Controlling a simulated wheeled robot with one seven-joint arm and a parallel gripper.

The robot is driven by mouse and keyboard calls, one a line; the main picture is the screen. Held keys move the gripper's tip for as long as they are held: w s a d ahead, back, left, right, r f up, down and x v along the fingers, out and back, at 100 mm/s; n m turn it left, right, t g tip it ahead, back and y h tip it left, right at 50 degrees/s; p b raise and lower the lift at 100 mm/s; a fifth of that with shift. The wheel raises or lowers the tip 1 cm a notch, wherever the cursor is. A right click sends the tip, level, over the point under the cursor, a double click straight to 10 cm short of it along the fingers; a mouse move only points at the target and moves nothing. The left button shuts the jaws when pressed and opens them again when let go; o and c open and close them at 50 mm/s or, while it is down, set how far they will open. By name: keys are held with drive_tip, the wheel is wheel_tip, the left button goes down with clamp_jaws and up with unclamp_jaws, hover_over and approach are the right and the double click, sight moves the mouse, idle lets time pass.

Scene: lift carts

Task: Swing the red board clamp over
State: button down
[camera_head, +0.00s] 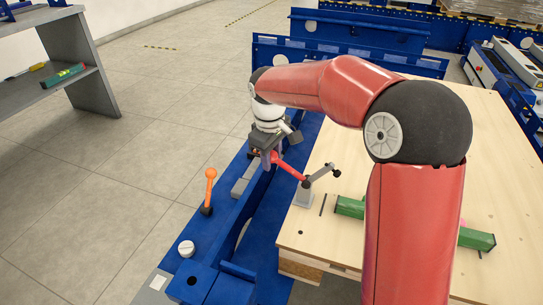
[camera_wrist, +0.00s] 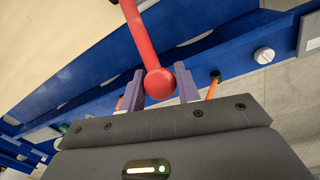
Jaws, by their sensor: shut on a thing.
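The red board clamp (camera_head: 291,167) has a red lever with a ball end, joined to a grey bracket (camera_head: 304,194) on the near left edge of the wooden board (camera_head: 334,242). A grey clamp arm with a dark tip reaches up and right over the board. My gripper (camera_head: 270,160) is at the lever's ball end, above the blue frame. In the wrist view the red ball (camera_wrist: 159,84) sits between the two fingers of my gripper (camera_wrist: 159,88), which are shut on it. The lever runs up and away from the ball there.
An orange-handled lever (camera_head: 209,187) stands on the blue frame (camera_head: 228,226), left of the clamp. A white knob (camera_head: 186,248) is nearer. Green bars (camera_head: 477,239) lie on the board, partly behind my arm. A grey shelf (camera_head: 62,45) stands far left; the floor between is clear.

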drive_tip(key=shift+s+d+r+t+y, duration=0.25)
drive_tip(key=shift+d+r+t+y, duration=0.25)
drive_tip(key=shift+d+r+y, duration=0.45)
drive_tip(key=shift+s+d+r+t+y+b, duration=0.25)
drive_tip(key=shift+d+r+y+b, duration=0.3)
drive_tip(key=shift+y+b, duration=0.35)
drive_tip(key=d+y+b, duration=0.1)
drive_tip(key=b, duration=0.1)
drive_tip(key=s+d+r+t+y+b, duration=0.1)
drive_tip(key=y+b, duration=0.1)
drive_tip(key=d+t+y+b, duration=0.1)
drive_tip(key=d+b, duration=0.1)
drive_tip(key=b, duration=0.1)
drive_tip(key=shift+s+d+r+y, duration=0.1)
drive_tip(key=shift+s+r+y, duration=0.15)
drive_tip(key=shift+r+y, duration=0.15)
drive_tip(key=shift+s+d+r+b, duration=0.25)
drive_tip(key=shift+d+b, duration=0.2)
drive_tip(key=shift+d, duration=0.2)
drive_tip(key=shift+s+d+r+b, duration=0.1)
drive_tip(key=shift+s+d+b, duration=0.15)
drive_tip(key=shift+d+b, duration=0.3)
drive_tip(key=shift+d, duration=0.15)
drive_tip(key=c, duration=1)
unclamp_jaws()
drive_tip(key=shift+c, duration=0.2)
